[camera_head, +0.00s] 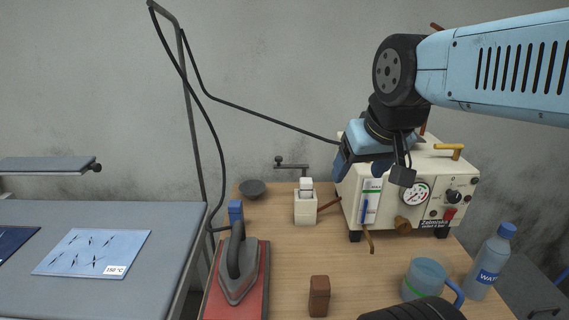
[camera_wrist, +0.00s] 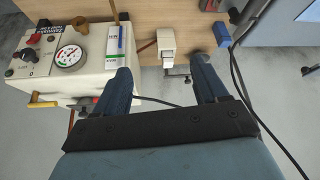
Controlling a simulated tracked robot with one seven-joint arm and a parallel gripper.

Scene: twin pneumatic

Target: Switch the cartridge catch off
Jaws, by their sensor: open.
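A cream machine (camera_head: 384,215) stands at the back right of the bench. On its front left is a white cartridge panel (camera_head: 372,187) with a green band and a blue strip. A brown lever (camera_head: 369,241) hangs below this panel. I cannot tell for sure which part is the catch. My gripper (camera_head: 346,168) is open and empty, above the machine's left end, touching nothing visible. Its two blue fingers (camera_wrist: 164,84) are wide apart in the wrist view.
The machine carries a gauge (camera_head: 415,193), a black knob (camera_head: 453,196), a red switch (camera_head: 449,213) and a yellow handle (camera_head: 450,147). A white block (camera_head: 305,206), iron (camera_head: 239,268), brown block (camera_head: 319,296), mug (camera_head: 428,277) and water bottle (camera_head: 490,262) stand on the bench.

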